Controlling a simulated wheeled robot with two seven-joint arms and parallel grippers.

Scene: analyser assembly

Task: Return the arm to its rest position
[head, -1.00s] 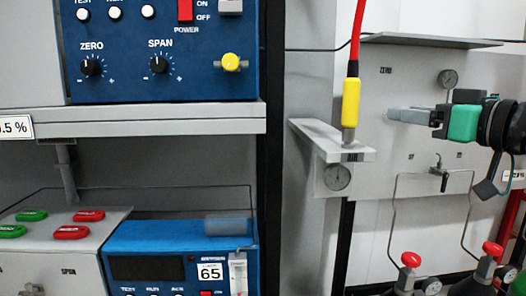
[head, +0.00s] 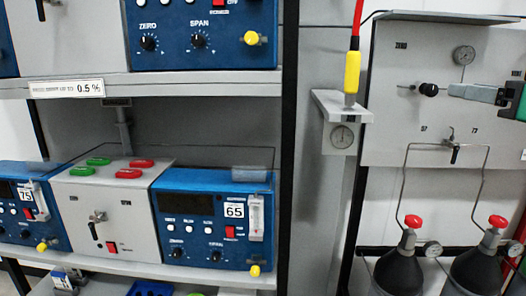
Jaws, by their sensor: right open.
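My right gripper (head: 455,90) comes in from the right edge, with grey fingers and a green body partly cut off by the frame. It is open, with nothing seen between its fingers. My left gripper is not in view.
A yellow-sleeved plug with a red cable (head: 352,72) stands on a bracket (head: 326,103) left of the panel. Two dark bottles with red valves (head: 498,222) stand below. Shelves at left hold blue analysers (head: 215,205) and a grey switch box (head: 100,200).

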